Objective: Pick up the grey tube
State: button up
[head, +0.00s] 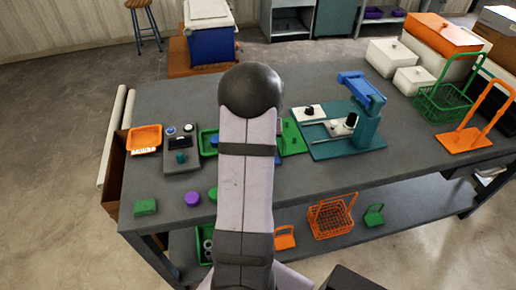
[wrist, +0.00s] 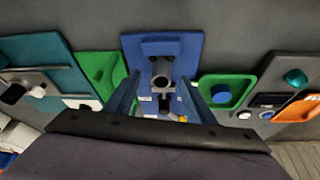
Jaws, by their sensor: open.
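In the wrist view the grey tube (wrist: 162,67) stands at a blue block with a blue base plate (wrist: 190,44), its open round end towards the camera. My gripper (wrist: 163,82) is open, with one blue finger to the left and one to the right of the tube. The fingers look apart from the tube, but how far the tips reach down beside it is unclear. Small white and yellow details show below the tube between the fingers. In the head view my own arm hides the tube, its blue plate and my gripper.
In the wrist view a green tray with a blue piece (wrist: 243,89) is close right of the fingers, and a green fixture (wrist: 101,72) close left. In the head view a teal press plate (head: 375,138), control box (head: 181,158) and orange tray (head: 144,137) share the bench.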

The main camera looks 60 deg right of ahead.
jog(key=shift+f, duration=0.1)
jog(key=shift+w+p+x, duration=0.1)
jog(key=shift+p+x, duration=0.6)
jog(key=shift+x, duration=0.55)
jog(key=shift+w+p+x, duration=0.15)
jog(key=shift+p+x, duration=0.5)
jog(key=shift+x, duration=0.65)
jog(key=shift+d, duration=0.1)
grip_shut()
jog(key=shift+r, duration=0.25)
notch_tip(320, 180, up, 10)
jog(key=b, duration=0.3)
jog(key=s+d+f+m+g+p, duration=0.1)
jog(key=s+d+m+p, duration=0.2)
jog(key=d, duration=1)
jog(key=s+p, duration=0.3)
jog(key=s, duration=0.2)
jog(key=shift+s+h, duration=0.2)
jog(key=shift+h, duration=0.1)
